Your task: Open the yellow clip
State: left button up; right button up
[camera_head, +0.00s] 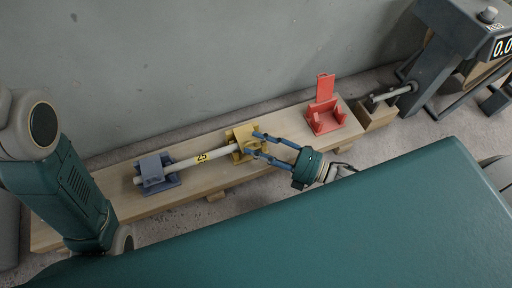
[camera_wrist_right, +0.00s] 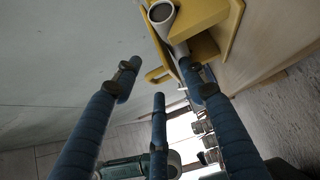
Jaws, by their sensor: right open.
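The yellow clip (camera_head: 240,137) sits near the middle of a wooden board, and its lid looks down over the conduit. A pale conduit (camera_head: 205,157) marked 25 runs from the blue clip into the yellow clip. My right gripper (camera_head: 254,143) is open, with its blue fingers at the right side of the yellow clip. In the right wrist view the yellow clip (camera_wrist_right: 207,12) and the round conduit end (camera_wrist_right: 161,13) lie just beyond the spread fingers (camera_wrist_right: 160,82). I cannot tell whether a finger touches the clip. My left gripper is out of view.
A blue clip (camera_head: 155,170) holds the conduit's left end. A red clip (camera_head: 326,118) stands with its lid upright further right on the wooden board (camera_head: 215,180). A grey wall (camera_head: 200,70) rises behind. A dark machine (camera_head: 455,35) stands at the far right.

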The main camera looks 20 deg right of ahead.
jog(key=shift+w+a, duration=0.25)
grip_shut()
grip_release()
jog(key=v, duration=1.2)
